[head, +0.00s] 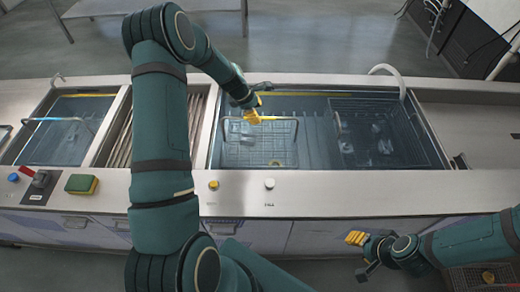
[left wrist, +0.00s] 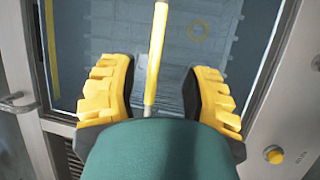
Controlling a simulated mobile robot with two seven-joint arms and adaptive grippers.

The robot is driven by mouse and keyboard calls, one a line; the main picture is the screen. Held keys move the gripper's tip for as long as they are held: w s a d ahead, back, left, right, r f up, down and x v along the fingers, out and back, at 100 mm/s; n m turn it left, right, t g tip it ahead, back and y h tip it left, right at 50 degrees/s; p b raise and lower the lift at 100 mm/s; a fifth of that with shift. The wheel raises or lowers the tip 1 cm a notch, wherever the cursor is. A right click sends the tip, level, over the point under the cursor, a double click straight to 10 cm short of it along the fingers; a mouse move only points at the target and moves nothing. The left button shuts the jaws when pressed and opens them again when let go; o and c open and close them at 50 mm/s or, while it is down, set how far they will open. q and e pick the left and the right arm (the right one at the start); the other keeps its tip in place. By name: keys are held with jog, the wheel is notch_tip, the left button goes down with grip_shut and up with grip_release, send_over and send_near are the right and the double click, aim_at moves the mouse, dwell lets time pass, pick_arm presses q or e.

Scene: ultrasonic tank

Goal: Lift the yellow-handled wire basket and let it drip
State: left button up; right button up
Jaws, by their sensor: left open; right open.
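The wire basket (head: 260,156) sits in the water of the wide middle tank, at its left side. Its raised handle has a yellow grip (head: 272,118) across the top. My left gripper (head: 256,108) is open at that handle, above the basket. In the left wrist view the yellow grip (left wrist: 156,55) runs lengthwise between the two spread yellow-padded fingers (left wrist: 155,85), with a visible gap on each side. My right gripper (head: 361,256) is open and empty, low in front of the counter.
A dark wire rack (head: 375,102) is in the same tank, right of the basket. A smaller tank at left holds a blue-handled basket (head: 60,119). A curved spout (head: 386,69) stands at the back rim. A sponge (head: 82,184) and knobs line the front counter.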

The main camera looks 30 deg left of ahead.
aim_at(262, 118)
pick_arm(q)
jog(key=x, duration=0.5)
jog(key=shift+w+a+f, duration=0.1)
jog(key=shift+w+a, duration=0.1)
jog(key=shift+a, duration=0.05)
jog(key=shift+w+d+f, duration=0.1)
jog(key=shift+f, duration=0.1)
jog(key=shift+f, duration=0.25)
dwell(0.5)
grip_shut()
jog(key=shift+r, duration=0.1)
